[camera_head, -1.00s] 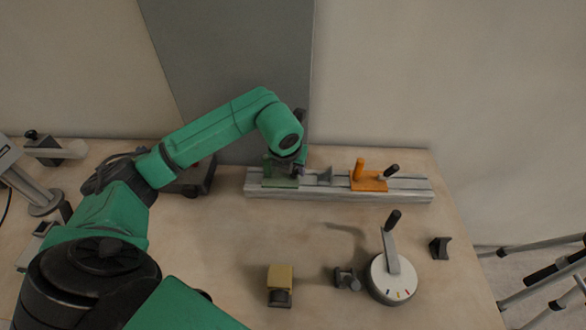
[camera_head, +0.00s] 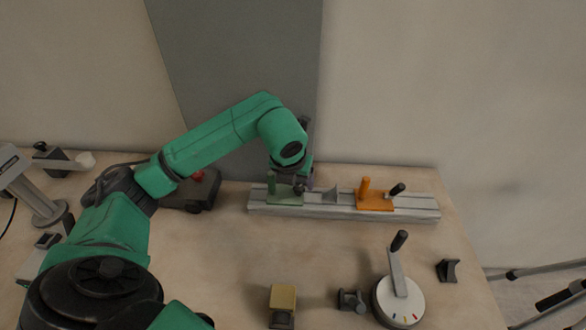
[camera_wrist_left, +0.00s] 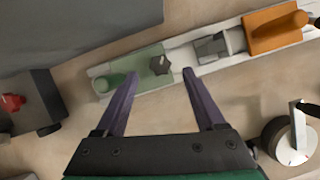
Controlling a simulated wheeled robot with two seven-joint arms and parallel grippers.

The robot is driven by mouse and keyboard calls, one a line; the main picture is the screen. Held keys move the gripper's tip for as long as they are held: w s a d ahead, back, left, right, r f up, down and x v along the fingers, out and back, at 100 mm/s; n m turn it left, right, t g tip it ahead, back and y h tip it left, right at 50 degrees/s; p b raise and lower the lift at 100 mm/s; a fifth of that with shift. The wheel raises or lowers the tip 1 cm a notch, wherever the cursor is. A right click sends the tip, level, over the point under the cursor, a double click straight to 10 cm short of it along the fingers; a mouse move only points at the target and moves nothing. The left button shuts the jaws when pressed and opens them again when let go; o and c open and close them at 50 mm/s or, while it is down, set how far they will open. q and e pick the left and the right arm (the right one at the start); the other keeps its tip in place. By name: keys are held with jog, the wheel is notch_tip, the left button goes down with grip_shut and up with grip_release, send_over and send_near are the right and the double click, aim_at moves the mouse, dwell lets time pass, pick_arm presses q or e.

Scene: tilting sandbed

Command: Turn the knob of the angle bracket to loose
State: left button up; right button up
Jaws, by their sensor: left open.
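A green carriage (camera_head: 285,198) sits on the left part of a pale rail, with a green peg at its left end and a dark star-shaped knob (camera_wrist_left: 160,65) on top. A small grey angled piece (camera_head: 331,196) stands on the rail between it and an orange carriage (camera_head: 374,202); I cannot tell for certain which part is the angle bracket. My left gripper (camera_wrist_left: 160,74) is open and empty. In the left wrist view its fingertips lie to either side of the dark knob, slightly nearer the bottom edge. In the head view my arm partly hides the green carriage. My right gripper is out of view.
The rail (camera_head: 420,214) lies along the back of the wooden table. A round white dial with a crank (camera_head: 400,302) stands front right, beside small dark blocks and a yellow-topped block (camera_head: 283,298). A dark box with a red button (camera_wrist_left: 12,102) is left of the rail.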

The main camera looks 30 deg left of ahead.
pick_arm(q)
jog(key=a+v, duration=0.1)
jog(key=v, duration=1)
jog(key=shift+d+b, duration=0.4)
jog(key=shift+d, duration=0.1)
